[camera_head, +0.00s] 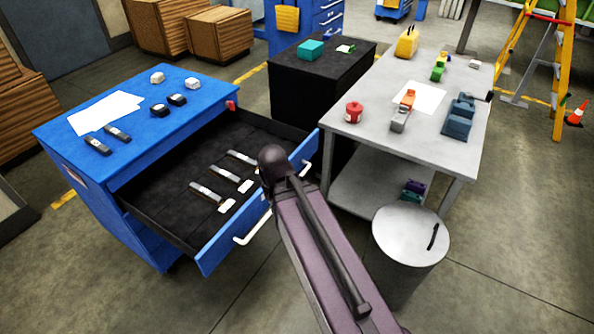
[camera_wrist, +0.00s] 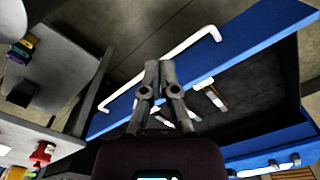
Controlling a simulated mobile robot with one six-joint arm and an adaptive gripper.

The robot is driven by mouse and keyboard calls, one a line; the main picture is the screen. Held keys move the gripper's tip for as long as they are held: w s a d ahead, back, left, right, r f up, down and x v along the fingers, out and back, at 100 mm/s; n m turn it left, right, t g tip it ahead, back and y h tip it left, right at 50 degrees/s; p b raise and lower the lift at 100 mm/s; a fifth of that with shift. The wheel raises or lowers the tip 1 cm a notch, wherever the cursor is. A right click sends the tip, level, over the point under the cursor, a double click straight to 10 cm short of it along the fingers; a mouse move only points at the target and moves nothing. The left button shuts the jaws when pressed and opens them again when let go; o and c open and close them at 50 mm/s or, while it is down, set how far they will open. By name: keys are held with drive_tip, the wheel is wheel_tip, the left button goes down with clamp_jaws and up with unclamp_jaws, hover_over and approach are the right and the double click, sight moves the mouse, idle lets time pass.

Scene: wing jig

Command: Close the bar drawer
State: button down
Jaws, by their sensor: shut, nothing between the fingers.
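The blue cabinet's bar drawer (camera_head: 222,249) is pulled well out, with a dark inside and a blue front. Several grey bars with white ends lie in it; one bar (camera_head: 206,192) is near its middle. The white handle (camera_head: 252,229) runs along the drawer front and also shows in the wrist view (camera_wrist: 190,45). My gripper (camera_wrist: 160,68) is shut and empty. In the wrist view its fingertips overlap the blue drawer front (camera_wrist: 245,43); I cannot tell whether they touch it. In the head view my arm reaches the drawer's front edge and hides the fingers.
The blue cabinet top (camera_head: 150,140) holds papers and small parts. A grey table (camera_head: 440,130) with parts stands right of the drawer, a black cabinet (camera_head: 310,85) behind. A round bin (camera_head: 408,240) stands at front right. The floor before the drawer is clear.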

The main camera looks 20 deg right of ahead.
drive_tip(key=w+d+f+m+t+y+b, duration=0.2)
drive_tip(key=w+d+f+m+b, duration=0.25)
drive_tip(key=w+m, duration=0.2)
drive_tip(key=w+d+f+m+t+y+b, duration=0.1)
drive_tip(key=w+d+f+m+y+b, duration=0.15)
drive_tip(key=w+d+m+b, duration=0.45)
drive_tip(key=w+d+f+m+t+b, duration=0.2)
drive_tip(key=w+d+m, duration=0.1)
drive_tip(key=d+m, duration=0.3)
drive_tip(key=w+d+f+m+t+b, duration=0.2)
drive_tip(key=w+d+m, duration=0.1)
drive_tip(key=d+m, duration=0.4)
drive_tip(key=shift+w+m+b, duration=0.3)
drive_tip(key=shift+m, duration=0.65)
drive_tip(key=shift+f+y, duration=0.1)
drive_tip(key=shift+y, duration=0.15)
